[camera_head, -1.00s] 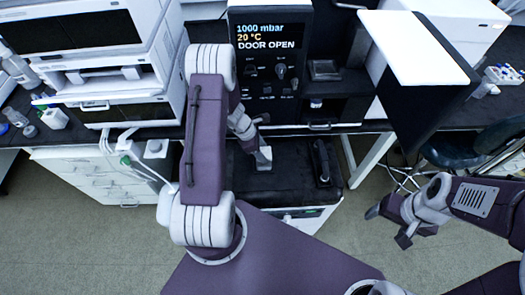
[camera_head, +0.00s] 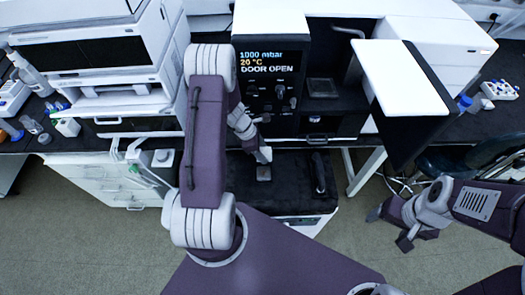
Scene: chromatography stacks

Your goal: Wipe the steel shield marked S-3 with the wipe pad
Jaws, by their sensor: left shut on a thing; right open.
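My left gripper (camera_head: 263,155) reaches down over the black-topped cart (camera_head: 290,193) in front of the chamber unit. It is shut on a small dark grey piece (camera_head: 264,173) at its fingertips, which looks like the wipe pad. I cannot tell whether the piece touches the black top. A small grey plate (camera_head: 322,88) shows inside the open chamber. No S-3 mark is readable, so I cannot tell which thing is the steel shield. My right gripper (camera_head: 388,228) is open and empty, low at the right over the floor.
The chamber's open door (camera_head: 410,80) juts out at the right of the unit, whose display (camera_head: 265,62) reads 1000 mbar, 20 °C, DOOR OPEN. A black handle-like bar (camera_head: 319,173) is on the cart top. White instruments (camera_head: 90,50) stand at the left. A dark stool (camera_head: 465,165) is at the right.

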